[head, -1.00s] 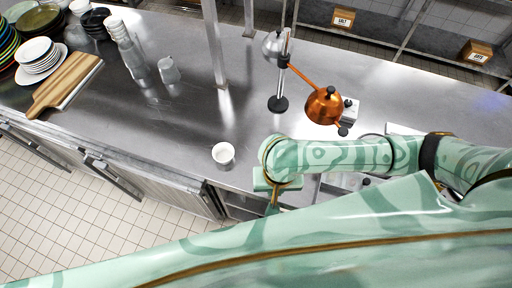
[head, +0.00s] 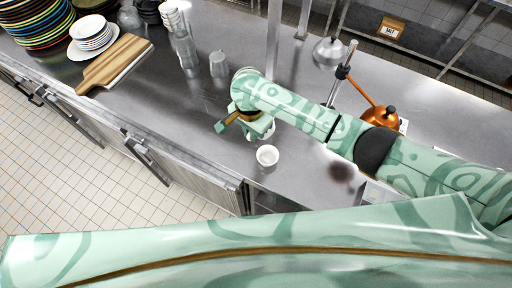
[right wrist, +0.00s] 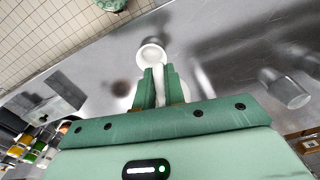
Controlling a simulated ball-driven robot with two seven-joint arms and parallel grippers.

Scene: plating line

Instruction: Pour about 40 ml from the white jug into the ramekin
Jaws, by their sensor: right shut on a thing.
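The ramekin (head: 267,156) is a small white bowl, upright on the steel counter near its front edge in the head view. My right gripper (head: 250,128) is just behind it, above the counter. A white piece of the jug (head: 269,132) shows under the gripper; the arm hides most of it. In the right wrist view my right gripper (right wrist: 159,82) is shut on a narrow white part of the jug. A round white rim (right wrist: 151,54) shows beyond the fingertips; I cannot tell if it is the ramekin or the jug's mouth. The jug's tilt and contents are hidden. My left gripper is out of view.
A glass (head: 218,64) stands behind and left of my gripper. Stacked plates (head: 92,32) and a wooden board (head: 116,62) are at the left. Counter left of the ramekin is clear.

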